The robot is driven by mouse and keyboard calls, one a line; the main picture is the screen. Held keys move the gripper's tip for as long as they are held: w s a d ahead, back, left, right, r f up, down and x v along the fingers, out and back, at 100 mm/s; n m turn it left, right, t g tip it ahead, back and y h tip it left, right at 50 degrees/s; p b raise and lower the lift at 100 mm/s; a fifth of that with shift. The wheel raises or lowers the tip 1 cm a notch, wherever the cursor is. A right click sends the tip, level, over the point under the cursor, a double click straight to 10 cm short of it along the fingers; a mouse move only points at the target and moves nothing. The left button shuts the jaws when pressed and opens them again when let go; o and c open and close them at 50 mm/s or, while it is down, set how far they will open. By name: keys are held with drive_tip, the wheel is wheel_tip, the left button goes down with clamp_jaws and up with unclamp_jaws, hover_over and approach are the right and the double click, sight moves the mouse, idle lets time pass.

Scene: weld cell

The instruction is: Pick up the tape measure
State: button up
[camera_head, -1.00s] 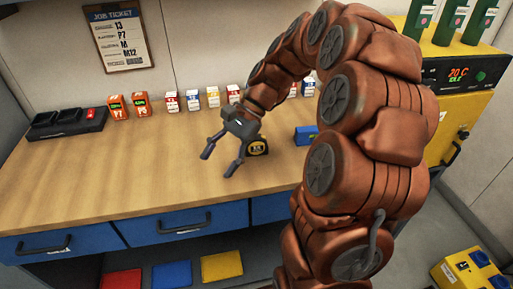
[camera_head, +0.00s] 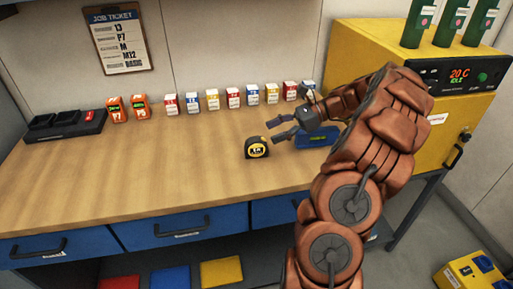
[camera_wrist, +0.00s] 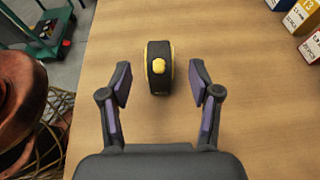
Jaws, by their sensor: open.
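The tape measure (camera_head: 257,148) is black with yellow trim and stands on the wooden bench top. My gripper (camera_head: 272,131) is open and low over the bench, just right of the tape measure, with its fingers pointing left towards it. In the wrist view the tape measure (camera_wrist: 159,67) stands upright beyond and between the two spread fingertips of my gripper (camera_wrist: 160,84). Its near end is about level with the fingertips, and neither finger appears to touch it.
A blue box (camera_head: 316,137) lies behind and below my gripper. A row of small labelled boxes (camera_head: 212,98) stands along the wall, with two orange packs (camera_head: 140,106) and a black tray (camera_head: 66,123) at left. A yellow oven (camera_head: 385,50) stands at right.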

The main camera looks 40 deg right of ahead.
sight(259, 138)
drive_tip(key=shift+p+x, duration=0.7)
drive_tip(key=shift+x, duration=2.4)
drive_tip(key=shift+a+f, duration=0.15)
drive_tip(key=shift+a, duration=0.05)
clamp_jaws()
